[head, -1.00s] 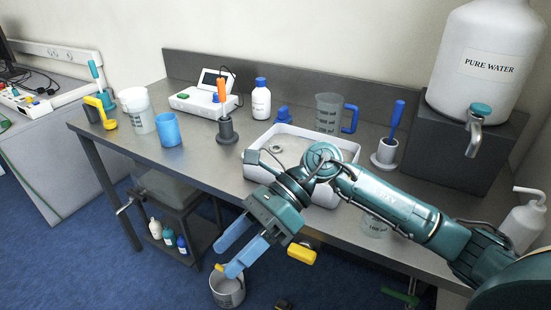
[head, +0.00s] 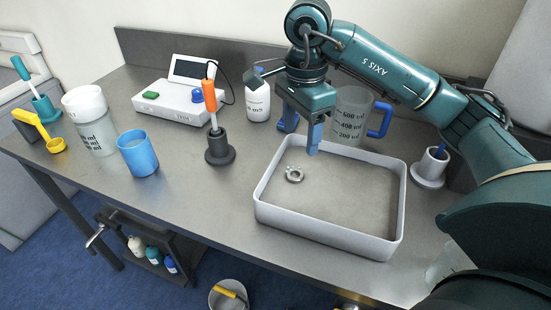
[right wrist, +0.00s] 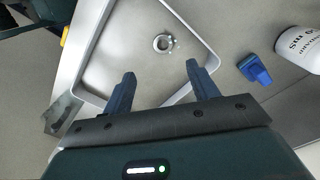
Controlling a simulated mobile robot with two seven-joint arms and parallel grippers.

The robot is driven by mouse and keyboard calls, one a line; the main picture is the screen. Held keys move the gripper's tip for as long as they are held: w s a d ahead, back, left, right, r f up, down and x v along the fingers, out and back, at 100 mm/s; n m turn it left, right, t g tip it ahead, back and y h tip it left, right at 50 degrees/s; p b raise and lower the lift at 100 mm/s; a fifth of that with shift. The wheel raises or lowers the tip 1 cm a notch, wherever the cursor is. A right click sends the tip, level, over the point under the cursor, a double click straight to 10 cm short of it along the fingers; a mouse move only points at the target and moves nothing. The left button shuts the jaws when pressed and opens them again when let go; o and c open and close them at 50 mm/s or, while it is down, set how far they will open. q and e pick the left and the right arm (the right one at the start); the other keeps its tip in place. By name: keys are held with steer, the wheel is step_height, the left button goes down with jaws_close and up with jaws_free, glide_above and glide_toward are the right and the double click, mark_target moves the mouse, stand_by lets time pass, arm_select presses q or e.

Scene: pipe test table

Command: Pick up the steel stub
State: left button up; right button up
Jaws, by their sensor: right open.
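A small ring-shaped steel piece with small side lugs, which I take for the steel stub (head: 294,174), lies in the left part of the white tray (head: 262,208). My right gripper (head: 312,148) hangs at the tray's back edge, above and behind the piece, pointing down. In the right wrist view my right gripper (right wrist: 161,72) is open and empty, and the steel stub (right wrist: 163,43) lies beyond the fingertips, roughly in line with the gap. Nothing touches it. In the head view, one finger shows clearly. My left gripper is out of view.
A blue part (right wrist: 254,70) and a white bottle (head: 258,102) stand behind the tray. A measuring jug (head: 350,115) stands close to the right gripper. An orange-handled tool in a dark holder (head: 219,147) stands left of the tray. The rest of the tray floor is clear.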

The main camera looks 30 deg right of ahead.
glide_above(295, 174)
steer(key=f, duration=0.6)
steer(key=shift+s+d+f, duration=0.1)
steer(key=shift+s+f, duration=0.1)
steer(key=shift+f, duration=0.15)
steer(key=shift+w+f+p, duration=0.2)
steer(key=shift+f+p, duration=0.55)
steer(key=shift+f, duration=2.4)
steer(key=c, duration=1.2)
steer(key=shift+o, duration=0.2)
